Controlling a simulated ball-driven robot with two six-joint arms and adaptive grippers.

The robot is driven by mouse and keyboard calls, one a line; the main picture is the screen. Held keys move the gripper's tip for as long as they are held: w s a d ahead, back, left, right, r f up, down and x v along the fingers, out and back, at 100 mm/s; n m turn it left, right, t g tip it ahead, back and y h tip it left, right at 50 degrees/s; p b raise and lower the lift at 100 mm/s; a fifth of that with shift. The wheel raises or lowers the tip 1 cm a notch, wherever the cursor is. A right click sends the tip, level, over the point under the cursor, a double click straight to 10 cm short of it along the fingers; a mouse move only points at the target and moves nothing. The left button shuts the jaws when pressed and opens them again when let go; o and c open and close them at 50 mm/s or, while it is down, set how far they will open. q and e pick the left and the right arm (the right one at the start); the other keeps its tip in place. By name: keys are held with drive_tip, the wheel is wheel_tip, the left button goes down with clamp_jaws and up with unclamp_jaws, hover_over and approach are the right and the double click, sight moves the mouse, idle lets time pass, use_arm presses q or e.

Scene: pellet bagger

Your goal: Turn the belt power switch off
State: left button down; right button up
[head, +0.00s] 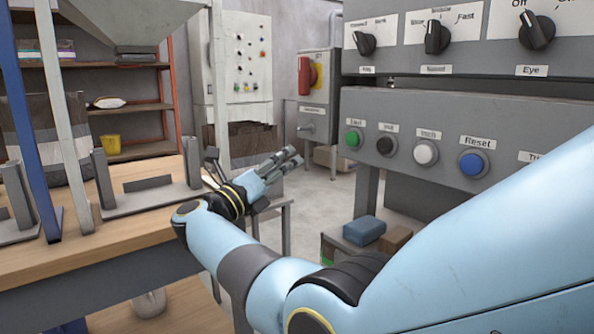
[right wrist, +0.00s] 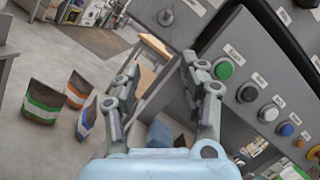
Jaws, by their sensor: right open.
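No switch in view has a legible belt power label. The grey control panel (head: 460,135) on the right has several black rotary knobs on its upper face, including one marked Off (head: 537,30) above an Eye label. A red handle on a yellow plate (head: 307,76) sits on a grey cabinet (head: 318,100) at the back; its label is too small to read. My right gripper (head: 293,155) is open and empty, left of the panel's button row and apart from it. It also shows open in the right wrist view (right wrist: 163,65). My left gripper is out of view.
The button row has a green button (head: 352,138), a black, a white and a blue Reset button (head: 472,163). A wooden workbench (head: 130,235) with metal fixtures stands left. Bags (right wrist: 42,101) lie or stand on the floor. Open floor (head: 325,200) lies beyond my gripper.

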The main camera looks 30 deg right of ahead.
sight(300, 66)
drive_tip(key=w+a+r+m+g+y+b, duration=0.1)
drive_tip(key=w+a+r+m+g+b, duration=0.3)
drive_tip(key=r, duration=0.6)
drive_tip(key=s+r+m+g+y+b, duration=0.1)
drive_tip(key=r+m, duration=0.5)
drive_tip(key=r, duration=0.3)
drive_tip(key=shift+m, duration=0.3)
drive_tip(key=d, duration=0.6)
drive_tip(key=w+d, duration=0.1)
drive_tip(key=d, duration=0.3)
drive_tip(key=shift+r+b, duration=0.3)
drive_tip(key=shift+r, duration=0.1)
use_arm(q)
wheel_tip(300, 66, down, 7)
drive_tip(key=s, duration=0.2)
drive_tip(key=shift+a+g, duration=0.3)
use_arm(e)
drive_tip(key=shift+d, duration=0.4)
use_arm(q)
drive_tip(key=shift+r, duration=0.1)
use_arm(e)
drive_tip(key=shift+c, duration=0.4)
clamp_jaws()
